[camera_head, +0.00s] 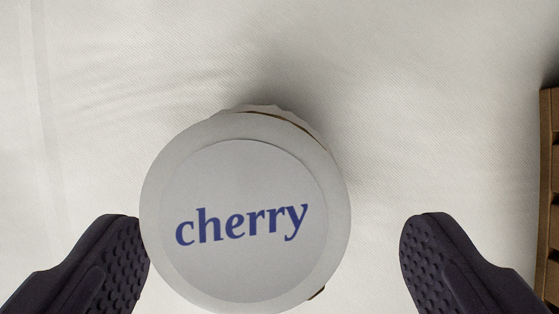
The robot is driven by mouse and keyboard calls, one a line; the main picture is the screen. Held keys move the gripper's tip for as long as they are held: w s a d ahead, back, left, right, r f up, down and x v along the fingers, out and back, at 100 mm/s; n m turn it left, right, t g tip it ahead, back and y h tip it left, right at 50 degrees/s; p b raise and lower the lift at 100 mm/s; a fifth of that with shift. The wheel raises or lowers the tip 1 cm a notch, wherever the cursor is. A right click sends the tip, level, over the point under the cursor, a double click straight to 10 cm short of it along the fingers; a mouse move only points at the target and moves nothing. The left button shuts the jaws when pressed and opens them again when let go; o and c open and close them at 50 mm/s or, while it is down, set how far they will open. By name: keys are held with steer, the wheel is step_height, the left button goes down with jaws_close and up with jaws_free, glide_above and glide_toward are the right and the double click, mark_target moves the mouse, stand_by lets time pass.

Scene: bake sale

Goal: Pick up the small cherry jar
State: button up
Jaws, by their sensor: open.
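The cherry jar (245,165) stands below my camera, seen from above. Its round white lid carries the word "cherry" in blue, and a pale scalloped edge with a thin brown line shows behind the lid. My gripper (274,235) is open, with one dark finger on each side of the jar. The left finger appears right beside the lid's left edge; I cannot tell whether they touch. The right finger is clearly apart from the lid. The jar's sides and the lid's lowest edge are mostly hidden.
A white cloth (420,90) with faint creases covers the surface around the jar. A brown wooden slatted object (546,190) stands at the right edge, partly cut off. The cloth beyond the jar and to its upper left is clear.

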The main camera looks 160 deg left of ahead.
steer(key=x, duration=0.1)
steer(key=b+x, duration=0.1)
steer(key=x, duration=0.1)
steer(key=b+x, duration=0.1)
steer(key=x, duration=0.1)
steer(key=shift+w+a, duration=0.3)
steer(key=shift+w, duration=0.1)
steer(key=shift+c, duration=0.3)
steer(key=c, duration=1.2)
steer(key=shift+r, duration=0.1)
